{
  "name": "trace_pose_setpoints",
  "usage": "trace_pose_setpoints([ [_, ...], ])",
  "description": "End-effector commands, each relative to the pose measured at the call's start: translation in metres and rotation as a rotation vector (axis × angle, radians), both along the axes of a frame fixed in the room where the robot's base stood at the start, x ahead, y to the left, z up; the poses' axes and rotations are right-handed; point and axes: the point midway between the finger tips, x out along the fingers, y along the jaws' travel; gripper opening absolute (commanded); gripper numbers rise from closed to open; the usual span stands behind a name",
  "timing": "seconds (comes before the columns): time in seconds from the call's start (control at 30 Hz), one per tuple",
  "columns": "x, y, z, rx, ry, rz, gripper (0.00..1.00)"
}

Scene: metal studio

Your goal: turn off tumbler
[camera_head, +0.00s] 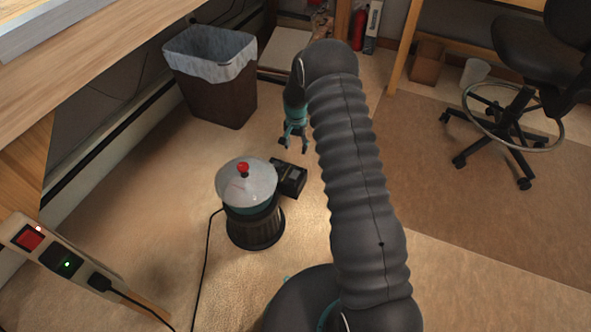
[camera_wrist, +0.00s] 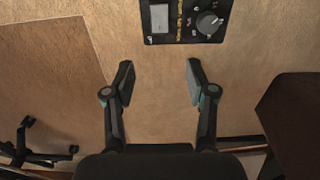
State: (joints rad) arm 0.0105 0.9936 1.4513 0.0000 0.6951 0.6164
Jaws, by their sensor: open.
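A power strip (camera_head: 52,252) at the lower left of the head view has a red rocker switch (camera_head: 27,238) with a small red light beside it. A black switch (camera_head: 66,263) next to it shows a green light. A black control box (camera_head: 290,178) sits on the floor beside the pot. In the wrist view its panel has a grey round knob (camera_wrist: 208,22) and a display (camera_wrist: 159,19). My gripper (camera_head: 294,147) is open and empty, above and beyond the box. In the wrist view its spread fingers (camera_wrist: 159,76) point towards the panel, apart from it.
A lidded pot (camera_head: 246,184) with a red knob stands on a dark round base (camera_head: 256,227). A black cable runs past it. A lined bin (camera_head: 216,95) stands behind, a wheeled chair (camera_head: 520,100) at the right. Open floor lies around the pot.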

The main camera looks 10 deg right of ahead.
Motion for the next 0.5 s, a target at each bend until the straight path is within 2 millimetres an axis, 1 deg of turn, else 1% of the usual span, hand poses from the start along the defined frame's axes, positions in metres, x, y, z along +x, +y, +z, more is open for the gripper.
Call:
trace_pose_setpoints([
  [0.17,0.0,0.0,-0.017,0.0,0.004,-0.002,0.56],
  [0.5,-0.001,0.0,-0.079,0.001,0.004,-0.001,0.56],
])
